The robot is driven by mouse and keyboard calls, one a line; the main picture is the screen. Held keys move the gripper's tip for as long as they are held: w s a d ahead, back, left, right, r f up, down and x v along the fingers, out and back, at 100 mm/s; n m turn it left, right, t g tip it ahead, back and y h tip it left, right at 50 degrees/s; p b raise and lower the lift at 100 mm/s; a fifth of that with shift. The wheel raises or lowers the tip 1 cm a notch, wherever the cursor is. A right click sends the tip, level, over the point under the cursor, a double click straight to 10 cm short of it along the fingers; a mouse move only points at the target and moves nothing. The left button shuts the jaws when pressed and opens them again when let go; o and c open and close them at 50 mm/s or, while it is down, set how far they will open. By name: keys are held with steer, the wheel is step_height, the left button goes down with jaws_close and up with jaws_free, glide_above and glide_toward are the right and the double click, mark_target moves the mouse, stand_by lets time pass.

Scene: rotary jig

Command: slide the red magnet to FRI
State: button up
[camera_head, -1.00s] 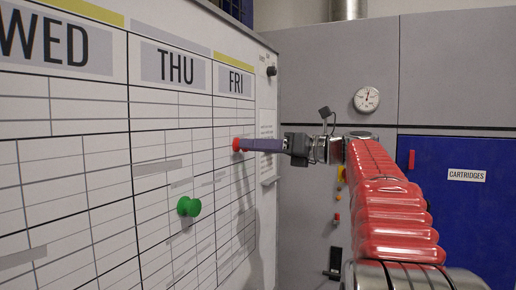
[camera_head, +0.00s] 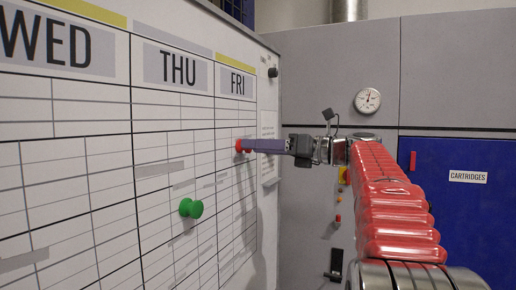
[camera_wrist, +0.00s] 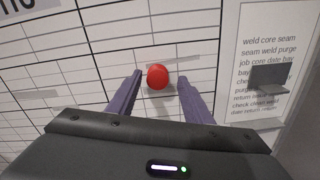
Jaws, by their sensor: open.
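The red magnet (camera_head: 240,146) is on the whiteboard planner in the column under the FRI label (camera_head: 238,82). My gripper (camera_head: 248,146) reaches in from the right with its purple fingers at the magnet. In the wrist view the red magnet (camera_wrist: 157,76) sits between the two spread fingertips, with a gap visible on each side, so my gripper (camera_wrist: 160,73) is open around it. The head view cannot show that gap, as the fingers are seen nearly edge-on.
A green magnet (camera_head: 191,208) is lower, under the THU label (camera_head: 177,68). A printed text sheet (camera_wrist: 266,60) is on the board to the right of the FRI column. Grey cabinets with a gauge (camera_head: 367,100) and a blue CARTRIDGES door (camera_head: 460,215) stand behind my arm.

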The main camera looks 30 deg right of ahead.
steer(key=v, duration=1.3)
steer(key=shift+s+d, duration=0.2)
steer(key=shift+s, duration=0.15)
steer(key=shift+f, duration=0.1)
